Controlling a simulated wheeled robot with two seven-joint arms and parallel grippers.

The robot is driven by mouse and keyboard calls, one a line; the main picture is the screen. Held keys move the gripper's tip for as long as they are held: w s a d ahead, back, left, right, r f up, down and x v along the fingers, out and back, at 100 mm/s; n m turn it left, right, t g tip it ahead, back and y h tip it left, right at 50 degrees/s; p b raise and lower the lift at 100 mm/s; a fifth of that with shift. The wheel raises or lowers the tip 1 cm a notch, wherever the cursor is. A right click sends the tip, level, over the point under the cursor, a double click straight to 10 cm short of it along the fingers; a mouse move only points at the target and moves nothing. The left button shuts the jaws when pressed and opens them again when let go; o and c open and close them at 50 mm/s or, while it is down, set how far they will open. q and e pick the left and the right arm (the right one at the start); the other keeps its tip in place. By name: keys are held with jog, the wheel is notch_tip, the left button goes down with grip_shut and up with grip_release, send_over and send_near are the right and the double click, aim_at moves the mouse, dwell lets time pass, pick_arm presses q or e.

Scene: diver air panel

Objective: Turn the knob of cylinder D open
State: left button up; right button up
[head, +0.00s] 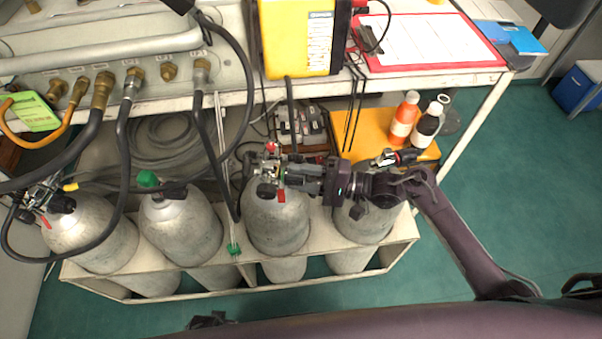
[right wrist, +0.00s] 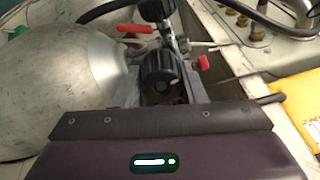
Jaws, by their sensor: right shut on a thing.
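Several grey cylinders stand in a white rack. My right gripper (head: 313,182) reaches in from the right to the valve of the third cylinder from the left (head: 277,222). It is shut on a ribbed black knob (right wrist: 160,72), which shows between the fingers in the right wrist view. The gripper hides much of this knob in the head view. I cannot read a letter marking cylinder D. Another black knob (head: 266,190) and a red lever (head: 281,196) sit on the same valve. A dark piece at the bottom edge looks like part of my left gripper (head: 208,320); its jaws are unclear.
The panel's hoses (head: 124,150) hang over the left cylinders. A green cap (head: 148,179) tops the second cylinder. The fourth cylinder (head: 365,225) stands below my right wrist. A yellow case (head: 372,128) and bottles (head: 403,120) are behind it. The white rack (head: 400,235) edges the front.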

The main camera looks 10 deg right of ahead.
jog(key=shift+n, duration=0.5)
jog(key=o, duration=1)
jog(key=v, duration=0.7)
jog(key=shift+d, duration=0.4)
